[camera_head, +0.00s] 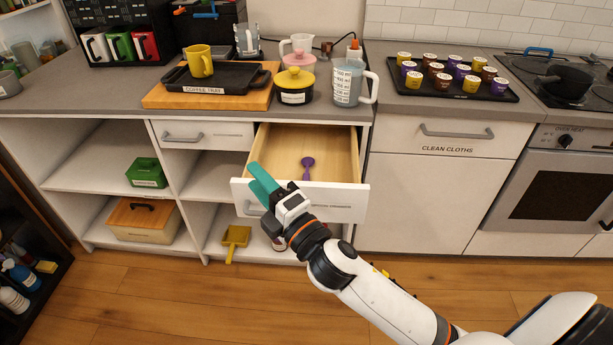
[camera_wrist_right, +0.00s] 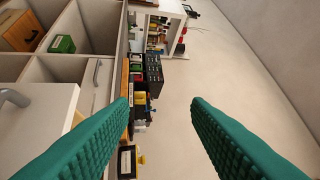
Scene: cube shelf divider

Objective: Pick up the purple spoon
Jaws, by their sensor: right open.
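The spoon does not show in the right wrist view. My left gripper is in neither view.
The counter above the drawer holds a coffee tray (camera_head: 217,78) with a yellow mug (camera_head: 199,61), a yellow-lidded pot (camera_head: 295,86) and a clear measuring jug (camera_head: 347,82). Shelves with a green box (camera_head: 146,173) are at left. A yellow dustpan (camera_head: 236,237) is below.

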